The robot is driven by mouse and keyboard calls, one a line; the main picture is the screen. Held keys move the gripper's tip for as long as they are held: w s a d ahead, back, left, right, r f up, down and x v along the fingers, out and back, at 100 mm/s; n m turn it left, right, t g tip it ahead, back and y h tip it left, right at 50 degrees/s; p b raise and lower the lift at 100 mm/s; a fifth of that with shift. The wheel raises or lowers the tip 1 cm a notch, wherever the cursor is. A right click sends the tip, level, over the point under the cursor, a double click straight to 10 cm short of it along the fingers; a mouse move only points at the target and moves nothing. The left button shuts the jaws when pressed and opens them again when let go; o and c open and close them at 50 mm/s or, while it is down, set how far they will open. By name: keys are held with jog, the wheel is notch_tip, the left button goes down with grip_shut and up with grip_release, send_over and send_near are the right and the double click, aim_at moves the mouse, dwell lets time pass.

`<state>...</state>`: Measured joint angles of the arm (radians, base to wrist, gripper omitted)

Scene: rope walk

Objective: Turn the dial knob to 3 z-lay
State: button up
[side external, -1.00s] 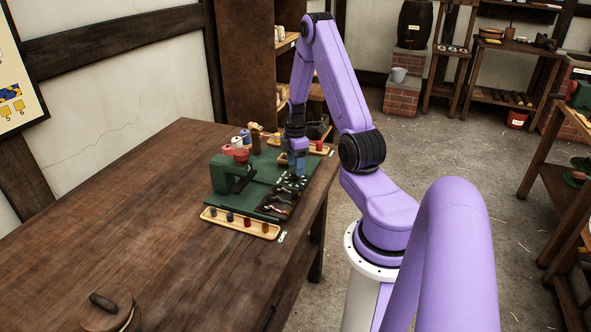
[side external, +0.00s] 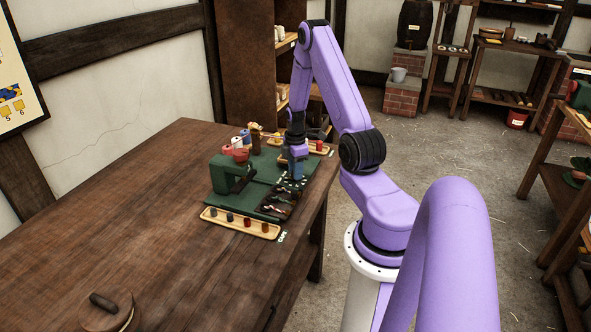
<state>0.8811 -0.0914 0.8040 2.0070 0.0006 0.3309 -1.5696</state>
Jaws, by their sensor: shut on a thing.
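My gripper (side external: 294,172) points down at the right part of the green machine base (side external: 226,206), at the table's right end. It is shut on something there. The dial knob is hidden under or between the fingers, so I cannot read which mark it points to. Small white marks show on the dark green surface around the fingertips. A green upright housing (side external: 222,176) with red parts on top stands left of my gripper.
A wooden tray (side external: 213,221) with several coloured pegs lies at the base's front. A dark tray (side external: 277,203) lies in front of the gripper. Spools (side external: 240,141) stand behind. The table's left (side external: 120,220) is mostly clear.

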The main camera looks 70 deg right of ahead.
jog(key=shift+m, duration=0.3)
jog(key=m, duration=1.1)
jog(key=shift+m, duration=0.4)
jog(key=m, duration=1.1)
jog(key=shift+m, duration=0.3)
jog(key=o, duration=1)
jog(key=shift+o, duration=0.2)
